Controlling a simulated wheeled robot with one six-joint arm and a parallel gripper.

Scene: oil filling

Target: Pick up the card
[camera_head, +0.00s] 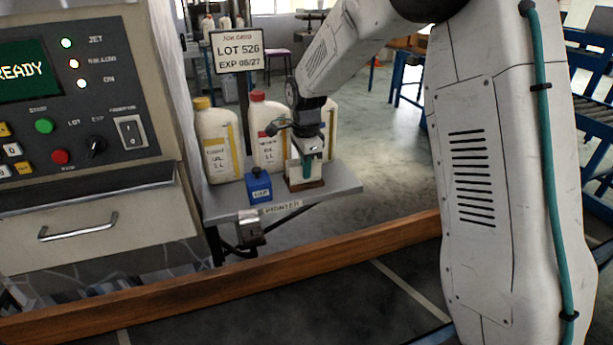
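A framed white card (237,51) reading "LOT 526 EXP 08/27" stands upright at the back of the small grey shelf (338,182). My gripper (306,170) points down at the front right of this shelf, apart from the framed card and to its lower right. It is over a small brown block (305,184). A pale upright piece and a teal part show between or beside the fingers. I cannot tell whether they belong to the gripper or are something held, nor whether the fingers are shut.
Oil bottles stand behind my gripper: a yellow-labelled one (219,142), a red-capped one (267,128) and another partly hidden. A blue box (259,186) is just left of the brown block. A printer panel (75,110) fills the left. A wooden rail (330,259) crosses in front.

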